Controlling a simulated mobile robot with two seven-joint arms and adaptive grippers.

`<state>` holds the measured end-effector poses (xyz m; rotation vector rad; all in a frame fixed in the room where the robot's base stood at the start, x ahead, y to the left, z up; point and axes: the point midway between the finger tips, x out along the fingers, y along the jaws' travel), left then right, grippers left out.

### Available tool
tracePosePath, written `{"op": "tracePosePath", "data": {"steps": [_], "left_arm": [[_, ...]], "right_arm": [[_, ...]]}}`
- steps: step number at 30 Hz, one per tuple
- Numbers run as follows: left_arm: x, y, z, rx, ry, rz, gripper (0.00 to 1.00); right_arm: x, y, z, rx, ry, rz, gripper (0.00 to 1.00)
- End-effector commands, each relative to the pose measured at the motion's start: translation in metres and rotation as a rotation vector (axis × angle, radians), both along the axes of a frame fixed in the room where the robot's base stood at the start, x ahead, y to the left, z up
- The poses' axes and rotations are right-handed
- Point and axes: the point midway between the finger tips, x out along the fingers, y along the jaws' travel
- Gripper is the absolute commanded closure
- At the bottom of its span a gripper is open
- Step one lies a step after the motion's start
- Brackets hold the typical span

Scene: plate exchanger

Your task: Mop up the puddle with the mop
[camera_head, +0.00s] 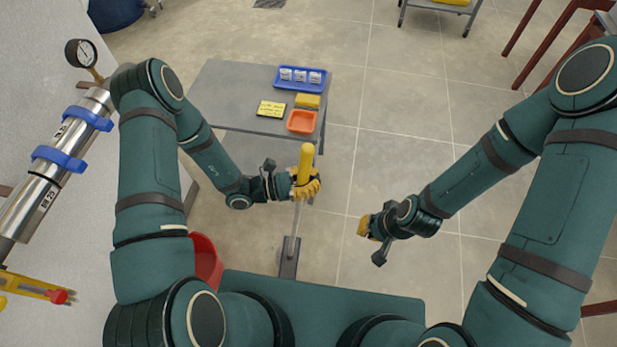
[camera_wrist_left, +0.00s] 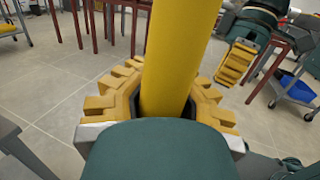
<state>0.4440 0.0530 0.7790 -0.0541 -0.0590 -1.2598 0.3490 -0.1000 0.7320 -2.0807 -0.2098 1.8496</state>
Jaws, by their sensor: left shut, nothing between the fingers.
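The mop stands near the middle of the head view, with a yellow grip (camera_head: 306,155), a thin grey pole (camera_head: 297,217) and a dark grey head (camera_head: 290,258) on the floor. My left gripper (camera_head: 306,186) is at the yellow grip, its yellow fingers shut. In the left wrist view the yellow grip (camera_wrist_left: 172,65) rises in front of the fingers (camera_wrist_left: 168,100); I cannot tell how they touch it. My right gripper (camera_head: 366,227) is apart from the mop, to its right, and its opening is unclear. I cannot make out a puddle on the floor.
A grey table (camera_head: 232,90) at the back holds a blue tray (camera_head: 301,88), an orange tray (camera_head: 302,121) and a yellow sponge (camera_head: 307,101). A red bucket (camera_head: 206,262) stands at lower left. Steel piping (camera_head: 50,172) runs along the left. Tiled floor right of the mop is clear.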

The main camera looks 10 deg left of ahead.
Motion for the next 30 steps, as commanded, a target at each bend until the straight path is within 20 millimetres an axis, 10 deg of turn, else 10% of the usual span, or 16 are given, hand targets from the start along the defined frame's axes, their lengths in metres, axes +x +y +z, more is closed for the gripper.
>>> {"op": "tracePosePath", "data": {"steps": [30], "left_arm": [[-0.002,-0.057,0.001,-0.004,-0.001,-0.002,1.0]], "right_arm": [[0.0,0.0,0.001,0.0,0.0,0.0,1.0]]}}
